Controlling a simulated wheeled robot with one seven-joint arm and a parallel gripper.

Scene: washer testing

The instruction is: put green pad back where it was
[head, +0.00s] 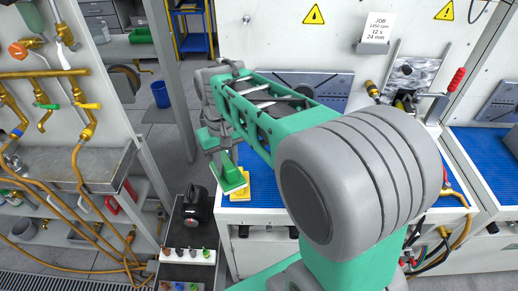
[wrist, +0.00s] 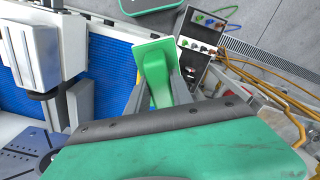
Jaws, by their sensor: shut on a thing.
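The green pad (head: 233,178) is a flat plate with a pale edge and a green grip; it also shows in the wrist view (wrist: 153,62). My gripper (head: 227,165) is shut on the pad's grip; its fingers stand on either side of the grip in the wrist view (wrist: 158,92). The pad is near the front left corner of the white workbench (head: 258,215). A yellow piece (head: 241,190) shows just beside and partly behind the pad. I cannot tell whether the pad touches it or the bench.
The bench has a blue mat (wrist: 104,62). A dark cart (head: 172,238) with a black device (head: 196,205) and a white knob strip (head: 187,256) stands left of the bench. Brass pipes and hoses (head: 80,120) fill the left side. My arm hides much of the bench.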

